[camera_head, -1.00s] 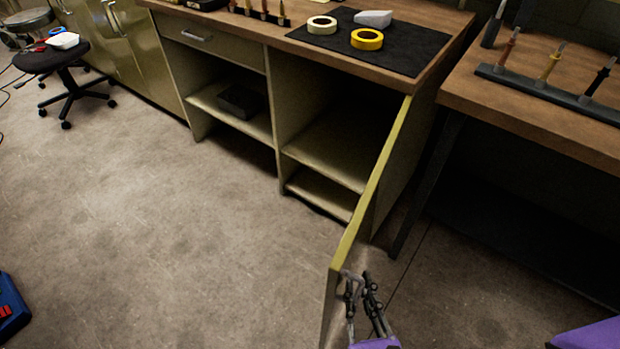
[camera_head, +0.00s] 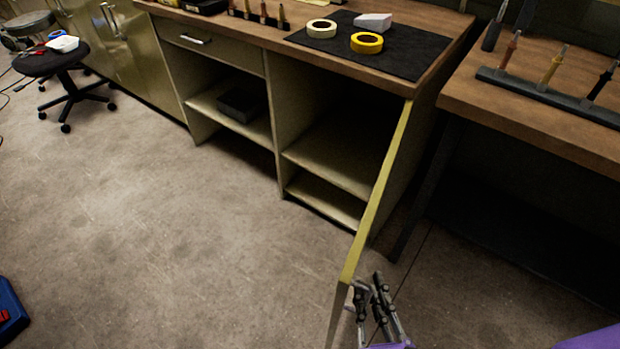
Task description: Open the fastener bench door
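The fastener bench door (camera_head: 376,205) stands swung wide out from the bench's right side, seen nearly edge-on with its yellowish top edge toward me. The bench (camera_head: 277,125) shows its open shelves behind it. The door's handle is not visible, and I cannot tell whether the gripper touches the door. My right gripper is not in view.
A second workbench (camera_head: 545,110) with a tool rack (camera_head: 548,97) stands close on the right. Tape rolls (camera_head: 367,43) lie on the black mat (camera_head: 410,58). A stool (camera_head: 50,62) stands far left. The floor left of the door is clear.

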